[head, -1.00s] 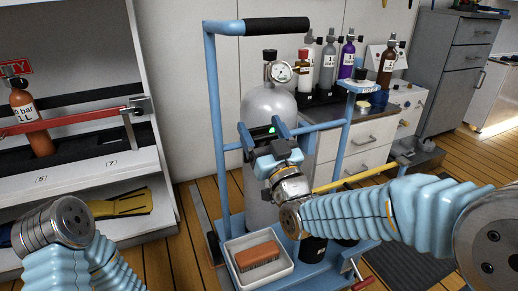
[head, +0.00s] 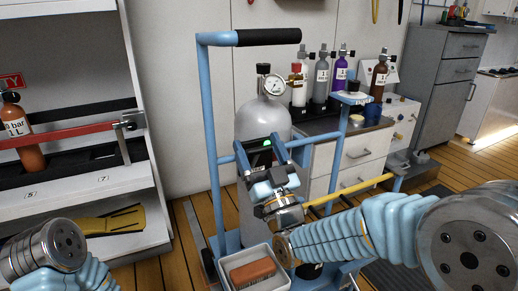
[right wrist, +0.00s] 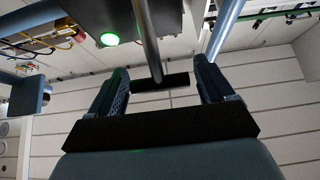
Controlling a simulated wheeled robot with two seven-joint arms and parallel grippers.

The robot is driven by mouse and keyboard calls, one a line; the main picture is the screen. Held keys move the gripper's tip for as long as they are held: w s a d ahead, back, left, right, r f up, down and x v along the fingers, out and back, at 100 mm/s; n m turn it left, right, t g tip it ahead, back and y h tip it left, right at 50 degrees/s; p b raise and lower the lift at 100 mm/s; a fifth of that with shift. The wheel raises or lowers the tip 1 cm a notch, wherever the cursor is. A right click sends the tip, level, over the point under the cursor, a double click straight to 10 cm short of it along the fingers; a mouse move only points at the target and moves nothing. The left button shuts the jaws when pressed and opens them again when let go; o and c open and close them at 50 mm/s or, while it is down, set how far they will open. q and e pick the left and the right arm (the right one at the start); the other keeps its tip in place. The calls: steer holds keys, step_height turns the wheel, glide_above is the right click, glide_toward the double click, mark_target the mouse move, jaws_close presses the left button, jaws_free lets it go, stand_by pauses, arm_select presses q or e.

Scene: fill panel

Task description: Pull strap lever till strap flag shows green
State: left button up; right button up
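A grey cylinder (head: 262,118) with a gauge stands in the blue cart, behind a dark strap unit. A small green flag (head: 267,142) shows on the unit. It also shows as a bright green light in the right wrist view (right wrist: 110,39). My right gripper (head: 262,157) is at the front of the unit, just below the flag. In the right wrist view its two fingers (right wrist: 160,85) are apart. A grey rod (right wrist: 147,35) and a dark bar (right wrist: 162,82) appear between them, with gaps at the sides; I cannot tell whether either is the lever. My left gripper is out of view.
The cart's blue frame (head: 207,115) has a black handle (head: 268,37). A white tray (head: 250,255) with a brown brick sits low at the front. A rack (head: 90,170) stands left; a bench with several bottles (head: 330,128) is behind right.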

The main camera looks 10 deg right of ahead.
steer(key=shift+o, duration=1.4)
steer(key=shift+r, duration=0.3)
step_height(320, 180, up, 3)
steer(key=shift+p, duration=0.6)
steer(key=s+a+r+p, duration=0.1)
steer(key=s+r+p, duration=0.2)
steer(key=s+r, duration=0.6)
steer(key=s, duration=0.5)
steer(key=shift+a+r, duration=0.2)
steer(key=shift+a, duration=0.2)
